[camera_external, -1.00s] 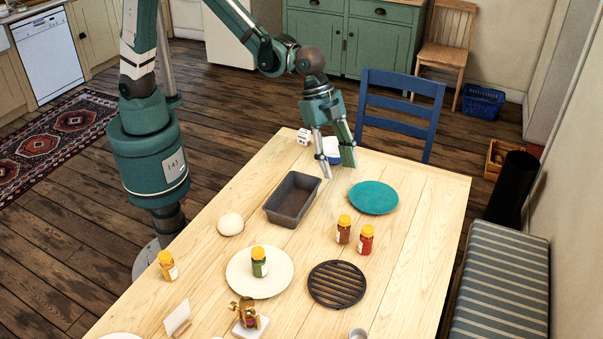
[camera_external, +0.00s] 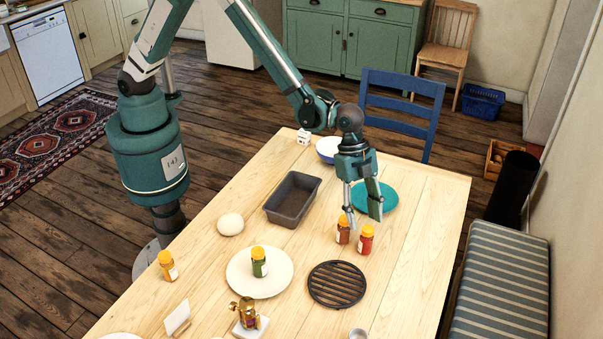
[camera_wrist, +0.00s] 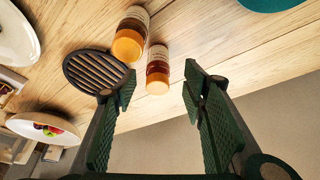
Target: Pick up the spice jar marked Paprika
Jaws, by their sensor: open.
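Two spice jars with orange-yellow caps stand side by side on the table: a brown one (camera_external: 343,232) and a red one (camera_external: 365,241). In the wrist view the brown jar (camera_wrist: 136,18) and the red jar (camera_wrist: 158,62) show pale labels, too small to read. A green jar (camera_external: 259,268) stands on a white plate, and a yellow-orange jar (camera_external: 170,270) stands at the left. I cannot tell which is marked Paprika. My gripper (camera_external: 361,214) is open and empty, pointing down above and just behind the brown and red jars. In the wrist view its fingers (camera_wrist: 160,85) flank the red jar's cap.
A black round trivet (camera_external: 337,285) lies in front of the jars. A teal plate (camera_external: 387,196) is behind my gripper. A dark loaf tin (camera_external: 292,200), a round pale object (camera_external: 230,224) and a white plate (camera_external: 240,284) are to the left. Table is clear to the right.

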